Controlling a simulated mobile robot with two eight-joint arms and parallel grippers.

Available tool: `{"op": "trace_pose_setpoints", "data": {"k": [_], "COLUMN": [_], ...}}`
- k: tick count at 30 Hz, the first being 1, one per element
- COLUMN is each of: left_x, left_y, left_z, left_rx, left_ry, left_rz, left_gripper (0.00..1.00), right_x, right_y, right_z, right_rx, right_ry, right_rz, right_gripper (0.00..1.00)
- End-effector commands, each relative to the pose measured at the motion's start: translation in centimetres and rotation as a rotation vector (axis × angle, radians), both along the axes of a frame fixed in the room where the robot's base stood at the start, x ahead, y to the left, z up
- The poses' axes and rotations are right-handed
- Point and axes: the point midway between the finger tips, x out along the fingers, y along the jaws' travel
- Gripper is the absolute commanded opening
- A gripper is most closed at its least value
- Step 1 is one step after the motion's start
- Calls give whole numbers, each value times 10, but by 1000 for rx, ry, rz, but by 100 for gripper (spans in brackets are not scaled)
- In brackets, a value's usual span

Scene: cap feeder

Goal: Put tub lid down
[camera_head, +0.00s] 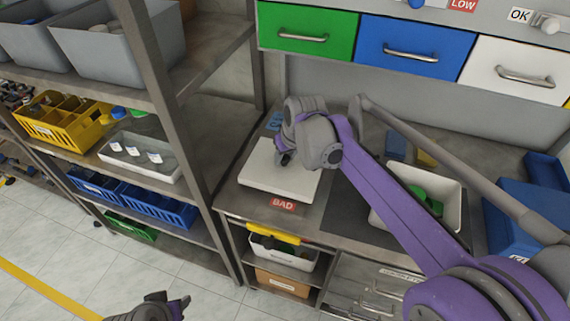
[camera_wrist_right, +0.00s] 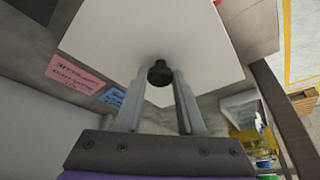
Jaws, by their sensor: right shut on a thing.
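The tub lid (camera_head: 262,186) is a flat white square plate with a small black knob (camera_wrist_right: 160,72), over the left part of the bench by the red BAD label. My right gripper (camera_head: 284,158) is above it. In the right wrist view, its two fingers (camera_wrist_right: 160,85) are closed on both sides of the knob. The lid looks level, and I cannot tell whether its underside touches anything. An uncovered white tub (camera_head: 381,213) with green pieces inside stands to the right, partly behind my right arm. My left gripper (camera_head: 168,302) is low at the bottom edge, its fingertips apart and empty.
Green, blue and white drawers (camera_head: 308,30) hang above the bench's back. A rack post (camera_head: 165,90) stands close left of the lid. Blue bins (camera_head: 520,215) are at the right.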

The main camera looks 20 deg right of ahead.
Motion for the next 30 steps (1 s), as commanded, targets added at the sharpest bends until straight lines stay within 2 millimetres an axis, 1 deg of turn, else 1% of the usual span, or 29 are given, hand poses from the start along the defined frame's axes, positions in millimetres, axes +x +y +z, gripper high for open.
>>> {"op": "trace_pose_setpoints", "data": {"k": [3,7,16,24,25,27,30], "left_x": [0,0,0,-1,-1,-1,-1], "left_y": [0,0,0,0,0,0,0], "left_z": [-2,-3,-3,-9,-9,-8,-8], "left_rx": [0,0,0,0,0,0,0], "left_ry": [1,1,1,3,3,3,3], "left_rz": [0,0,0,0,0,0,0], "left_gripper": [50,50,50,50,50,50,50], "right_x": [0,0,0,0,0,0,0], "right_y": [0,0,0,0,0,0,0], "right_z": [-19,-31,-33,-42,-42,-41,-41], "right_rx": [0,0,0,0,0,0,0], "right_ry": [0,0,0,0,0,0,0], "right_rz": [0,0,0,0,0,0,0], "right_gripper": [0,0,0,0,40,53,68]}}
